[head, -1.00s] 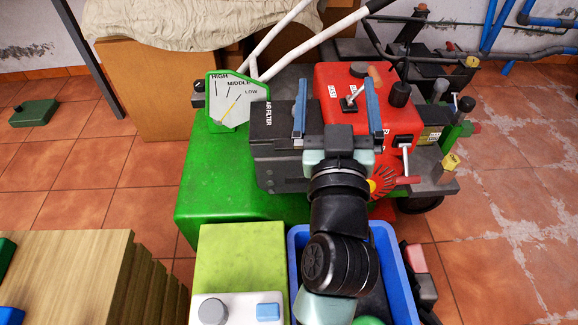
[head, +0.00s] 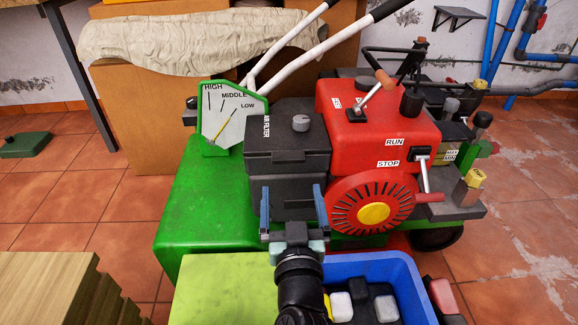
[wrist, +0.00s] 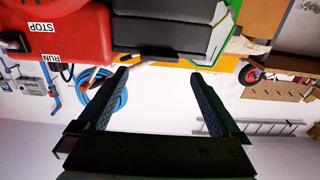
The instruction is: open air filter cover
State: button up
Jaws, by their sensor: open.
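The air filter box (head: 287,180) is dark grey, lettered AIR FILTER on its left side, and sits left of the red engine (head: 370,120). Its cover (head: 270,138) looks shut, with a round grey knob (head: 300,123) on top. My gripper (head: 292,207) is open and empty, its two blue fingers apart in front of the box's lower front. I cannot tell whether they touch it. In the wrist view, which looks upside down, the open gripper (wrist: 160,76) shows with the dark box (wrist: 170,28) at the top, beyond the fingertips.
A lever gauge (head: 228,118) stands left of the box. White handlebars (head: 290,45) rise behind it. A blue crate (head: 365,270) and a yellow-green box (head: 215,285) stand in front. The red engine's lever (head: 372,92) sticks up at the right.

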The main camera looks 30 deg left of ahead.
aim_at(289, 163)
jog(key=b+x, duration=0.1)
jog(key=x, duration=0.8)
jog(key=shift+w+b, duration=0.1)
jog(key=shift+b, duration=0.25)
grip_shut()
